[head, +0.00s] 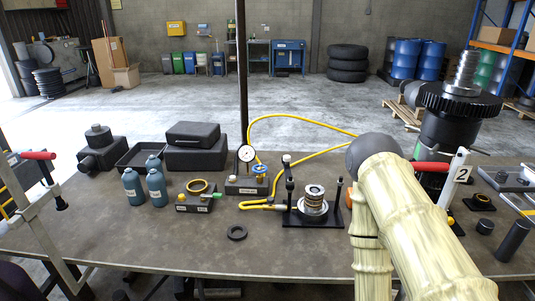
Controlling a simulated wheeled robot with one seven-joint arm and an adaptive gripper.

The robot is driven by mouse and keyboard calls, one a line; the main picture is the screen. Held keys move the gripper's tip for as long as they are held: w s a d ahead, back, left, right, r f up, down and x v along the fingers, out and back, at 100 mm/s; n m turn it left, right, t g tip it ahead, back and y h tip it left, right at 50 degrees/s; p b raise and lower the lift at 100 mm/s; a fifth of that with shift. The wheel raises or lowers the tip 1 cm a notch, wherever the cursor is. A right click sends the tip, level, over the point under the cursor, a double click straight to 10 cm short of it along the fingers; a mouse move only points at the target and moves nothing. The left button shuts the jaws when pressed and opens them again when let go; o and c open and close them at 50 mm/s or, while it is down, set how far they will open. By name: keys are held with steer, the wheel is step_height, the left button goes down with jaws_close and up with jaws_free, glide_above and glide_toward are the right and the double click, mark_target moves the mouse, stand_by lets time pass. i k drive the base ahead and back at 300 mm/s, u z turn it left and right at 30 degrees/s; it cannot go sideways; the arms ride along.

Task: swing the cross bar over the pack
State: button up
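The pack (313,195) is a short stack of light and brownish rings, upright on a pale round seat. It stands on a black base plate (296,219) near the front middle of the bench. A dark post (290,190) with a light knob on top stands at the left of the pack. A thinner dark post (338,194) stands at its right. No bar is seen lying across the top of the pack. I cannot tell the cross bar apart from the left post at this size. My arm rises at the right and bends down out of the frame; my gripper is not in view.
A yellow hose (262,120) loops behind the fixture to a gauge block (247,185). A large dark geared housing (455,120) and a red-handled clamp (432,166) are at the right.

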mark_target(285, 159)
steer(key=u, duration=1.35)
steer(key=i, duration=0.6)
steer(key=z, duration=0.4)
